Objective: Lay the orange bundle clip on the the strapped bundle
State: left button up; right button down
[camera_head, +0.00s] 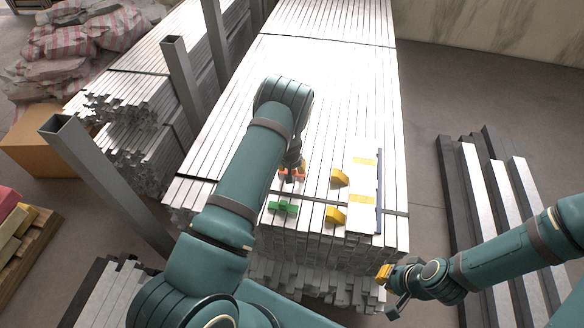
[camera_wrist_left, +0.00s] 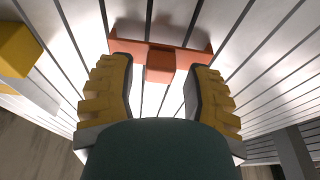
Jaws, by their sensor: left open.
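The orange bundle clip (camera_head: 300,171) lies on the top of the strapped bundle (camera_head: 330,70), a big stack of silver square tubes with dark straps. In the left wrist view the clip (camera_wrist_left: 160,66) is T-shaped, its stub pointing between my fingers. My left gripper (camera_wrist_left: 158,82) is open, with one yellow-padded finger on each side of the stub and visible gaps to it. In the head view my left arm partly hides the gripper (camera_head: 291,172) and the clip. My right gripper (camera_head: 387,287) is beside the bundle's front right corner; its opening is unclear.
A green clip (camera_head: 283,208) and two yellow blocks (camera_head: 339,177) (camera_head: 335,215) stand on the bundle near a white panel (camera_head: 362,195) with yellow marks. Grey posts (camera_head: 182,80) rise at the left. Dark and light beams (camera_head: 478,185) lie on the floor at the right.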

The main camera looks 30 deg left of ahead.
pick_arm(q)
jog(key=a+p+v, duration=0.1)
jog(key=p+v, duration=0.1)
jog(key=v, duration=0.8)
jog(key=s+d+r+h, duration=0.1)
jog(key=s+d+h, duration=0.1)
jog(key=s+d, duration=0.8)
jog(key=s+d+r+m+g+h, duration=0.1)
jog(key=s+d+h, duration=0.1)
jog(key=s+d, duration=0.8)
jog(key=s, duration=0.5)
jog(key=shift+s+d+h, duration=0.3)
jog(key=shift+s+d, duration=0.1)
pick_arm(e)
notch_tip(320, 180, up, 2)
jog(key=shift+r, duration=0.1)
